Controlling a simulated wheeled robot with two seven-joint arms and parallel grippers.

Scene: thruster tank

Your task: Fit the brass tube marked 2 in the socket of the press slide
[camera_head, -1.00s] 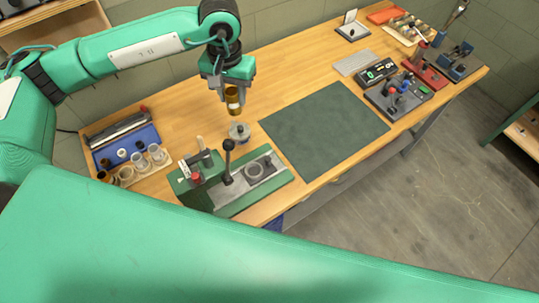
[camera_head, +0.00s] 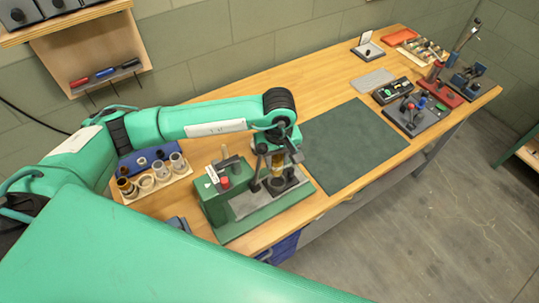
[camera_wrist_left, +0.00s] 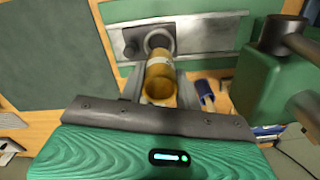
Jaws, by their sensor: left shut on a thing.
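My left gripper (camera_head: 278,164) is shut on a brass tube (camera_head: 278,171) with a pale label band; I cannot read the mark. The gripper points down over the green press (camera_head: 214,203). In the left wrist view the tube (camera_wrist_left: 161,78) is between the two fingers of the gripper (camera_wrist_left: 160,88). Its far end lines up with the ring-shaped socket (camera_wrist_left: 159,39) on the grey press slide (camera_wrist_left: 205,38). I cannot tell whether the tube's end is in the socket or just above it. My right gripper is not in view.
The press lever stands close beside my left gripper. A wooden rack (camera_head: 160,180) of several tubes and a blue tray (camera_head: 135,163) lie to the left. A dark green mat (camera_head: 355,145) is clear at the right. Several devices stand at the far right.

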